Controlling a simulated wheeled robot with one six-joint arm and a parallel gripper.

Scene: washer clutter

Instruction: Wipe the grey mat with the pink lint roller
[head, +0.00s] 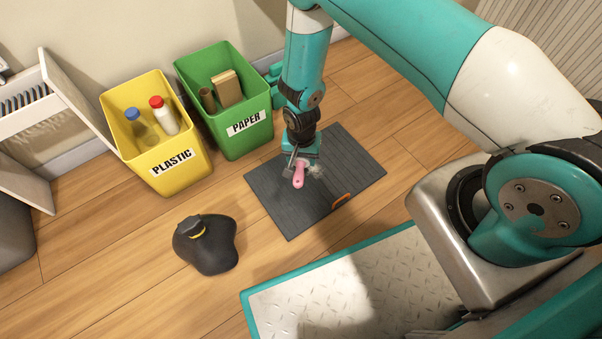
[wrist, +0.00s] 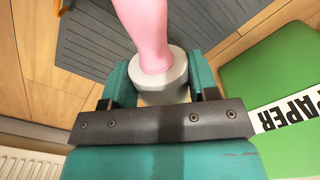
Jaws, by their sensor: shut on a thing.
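The grey mat (head: 345,160) lies flat on the wooden floor, with a small orange mark or tag near its front right edge. It also shows in the wrist view (wrist: 95,40). My gripper (head: 302,160) is over the mat, pointing down. It is shut on the pink lint roller (head: 298,177). Whether the roller touches the mat I cannot tell.
A yellow bin (head: 180,165) marked PLASTIC holds bottles. A green bin (head: 235,140) marked PAPER holds cardboard and stands close to the mat's back left. A dark object with a yellow band (head: 207,248) sits on the floor at front left. Floor between is clear.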

